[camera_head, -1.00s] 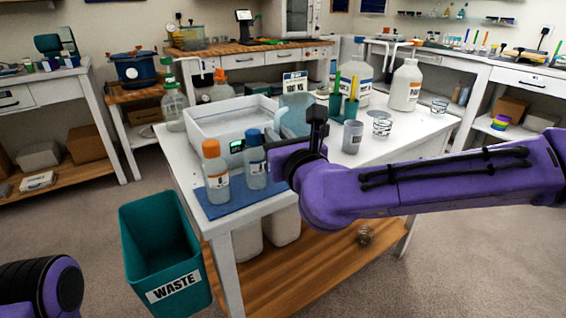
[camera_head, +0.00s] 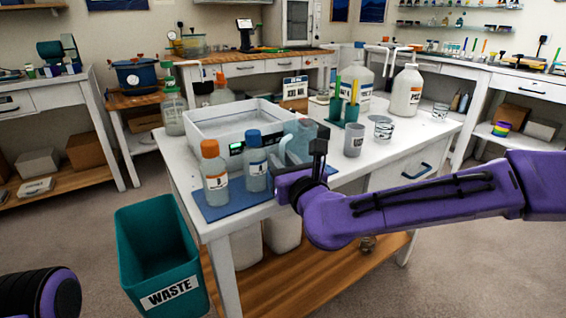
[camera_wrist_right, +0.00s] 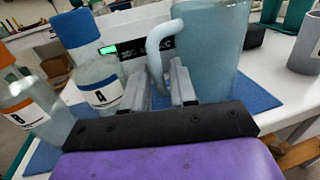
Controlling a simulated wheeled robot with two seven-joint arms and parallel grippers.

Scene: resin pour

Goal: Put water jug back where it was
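The water jug (camera_head: 299,138) is a translucent blue-grey jug with a curved handle, at the right end of the blue mat (camera_head: 236,208) on the white table. In the right wrist view the jug (camera_wrist_right: 212,50) looks upright over the mat. My right gripper (camera_head: 296,166) is at its handle; in the wrist view the two fingers (camera_wrist_right: 160,85) stand on either side of the handle's lower part, close against it. The jug's base is hidden behind the gripper, so its contact with the mat is unclear. My left gripper is out of view; only part of that arm shows at lower left.
Orange-capped bottle B (camera_head: 214,172) and blue-capped bottle A (camera_head: 255,162) stand left of the jug. A white tray (camera_head: 212,127) is behind them. A grey cup (camera_head: 354,140) and green pen holder (camera_head: 338,108) stand to the right. A teal waste bin (camera_head: 160,255) is on the floor.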

